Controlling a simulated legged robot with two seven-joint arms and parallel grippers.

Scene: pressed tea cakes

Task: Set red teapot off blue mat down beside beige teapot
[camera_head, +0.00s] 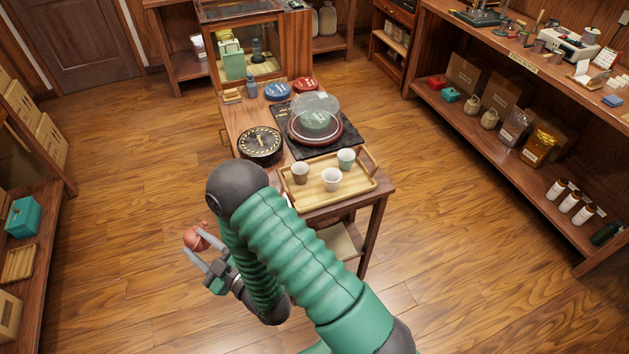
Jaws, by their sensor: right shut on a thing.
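My right gripper (197,243) is at the lower left, at the end of my green arm, which crosses the lower middle of the head view. It is shut on the red teapot (193,237), a small reddish-brown rounded thing partly hidden by the fingers. In the picture, the teapot shows against the wooden floor, left of the table's near end and clear of the tabletop. I cannot make out a blue mat or a beige teapot; my arm hides part of the table's near left side. My left gripper is not in view.
The wooden table (233,112) holds a bamboo tray (310,199) with three cups, a glass dome (316,106) on a black board, a round black disc (260,144) and small tins. Shelves stand at both sides. The floor between is open.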

